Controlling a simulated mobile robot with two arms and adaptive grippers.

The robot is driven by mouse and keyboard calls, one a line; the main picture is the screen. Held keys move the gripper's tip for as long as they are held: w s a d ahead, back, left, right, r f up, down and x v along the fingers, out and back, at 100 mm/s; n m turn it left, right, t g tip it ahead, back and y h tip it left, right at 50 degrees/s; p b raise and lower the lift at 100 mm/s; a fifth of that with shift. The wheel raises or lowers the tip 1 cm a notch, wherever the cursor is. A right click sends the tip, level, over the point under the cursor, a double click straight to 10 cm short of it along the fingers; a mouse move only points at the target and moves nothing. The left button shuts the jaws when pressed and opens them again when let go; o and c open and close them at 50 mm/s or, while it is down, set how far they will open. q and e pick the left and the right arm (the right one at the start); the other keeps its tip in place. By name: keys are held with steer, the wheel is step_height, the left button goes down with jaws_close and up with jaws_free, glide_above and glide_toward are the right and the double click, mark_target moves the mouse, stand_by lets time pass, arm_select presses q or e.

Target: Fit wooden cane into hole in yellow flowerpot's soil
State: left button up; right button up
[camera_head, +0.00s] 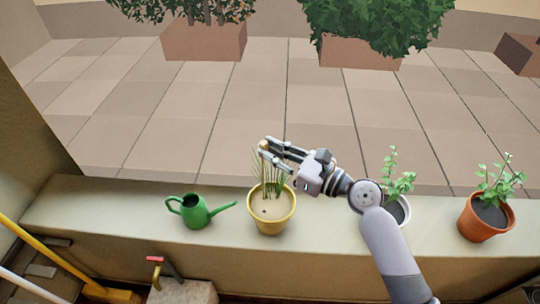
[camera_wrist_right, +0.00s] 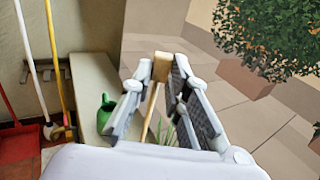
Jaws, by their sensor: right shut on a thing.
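The yellow flowerpot (camera_head: 270,228) stands on the ledge and holds pale soil and thin green leaves. A small dark spot, which looks like the hole (camera_head: 263,211), shows in the soil. My right gripper (camera_head: 268,151) is above the pot's back part, shut on the wooden cane (camera_wrist_right: 152,105). The cane's squarish top stands up between the fingers in the wrist view, and its shaft runs down toward the green leaves (camera_wrist_right: 163,132). My left gripper is not in view.
A green watering can (camera_head: 195,211) stands left of the yellow pot. A white pot (camera_head: 403,211) and an orange pot (camera_head: 478,222) with plants stand to the right. A red-handled tap (camera_head: 156,262) is below the ledge's front. Long-handled tools (camera_head: 50,255) lean at the left.

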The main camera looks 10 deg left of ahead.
steer(key=shift+r+p, duration=0.1)
steer(key=shift+p, duration=0.2)
step_height(320, 180, down, 6)
steer(key=b, duration=0.4)
steer(key=shift+f, duration=0.2)
steer(key=shift+p, duration=0.4)
stand_by(1.4)
steer(key=shift+f+b, duration=1.6)
steer(key=shift+f, duration=1.15)
stand_by(2.3)
